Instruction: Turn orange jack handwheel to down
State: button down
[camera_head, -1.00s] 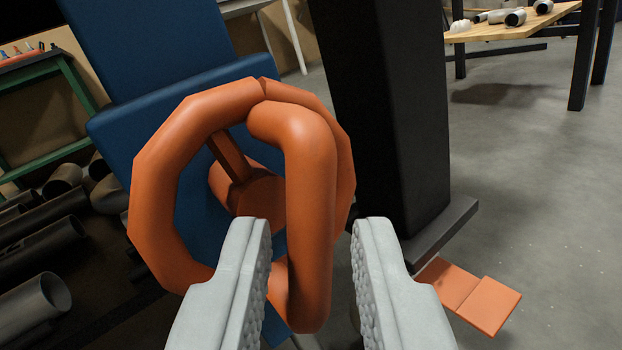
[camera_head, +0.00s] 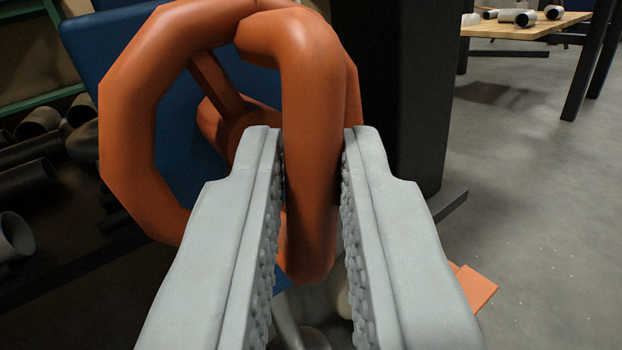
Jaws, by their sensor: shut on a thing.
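The orange jack handwheel (camera_head: 130,130) is a thick faceted ring in the upper left and middle of the view. A spoke (camera_head: 215,82) runs to its hub, which is partly hidden behind my gripper. A thick orange bar, the handle (camera_head: 313,110), stands out from the wheel's front and runs down toward me. My gripper (camera_head: 314,135) has one grey finger on each side of this handle and is shut on it. The fingers' textured pads face the handle, whose lower end shows between them.
An orange flat piece (camera_head: 474,288) lies low right. Pipes (camera_head: 30,170) lie at the left. A wooden table (camera_head: 520,27) stands far right; the grey floor (camera_head: 540,190) is open.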

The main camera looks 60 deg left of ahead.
jog(key=n+y, duration=0.1)
jog(key=n, duration=0.1)
jog(key=shift+f+n+y, duration=0.1)
jog(key=shift+n+y, duration=0.2)
jog(key=shift+n, duration=0.1)
jog(key=c, duration=1.7)
grip_release()
